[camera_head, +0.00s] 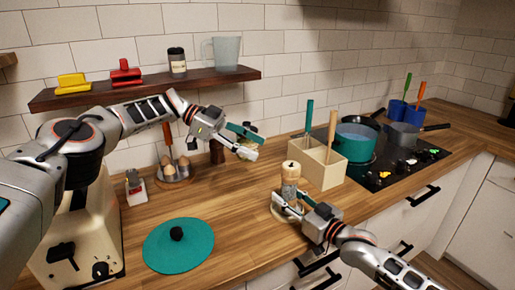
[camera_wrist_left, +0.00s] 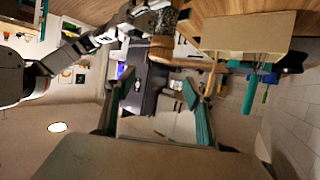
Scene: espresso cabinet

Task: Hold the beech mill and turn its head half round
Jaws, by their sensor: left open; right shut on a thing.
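The beech mill (camera_head: 290,171) stands upright on the counter near the front edge, with a pale wooden head and a darker body. It also shows in the left wrist view (camera_wrist_left: 161,47), upper middle. My right gripper (camera_head: 291,205) is shut on the mill's lower body from the front right; its fingers partly hide the base. My left gripper (camera_head: 250,143) is open and empty, up and left of the mill's head, apart from it. Its spread fingers show in the left wrist view (camera_wrist_left: 152,112) with nothing between them.
A beige utensil box (camera_head: 318,168) stands just right of the mill. A teal lid (camera_head: 179,246) lies at front left. The hob (camera_head: 385,168) with pots is farther right. A dark shelf (camera_head: 150,87) hangs behind my left arm. Counter between lid and mill is clear.

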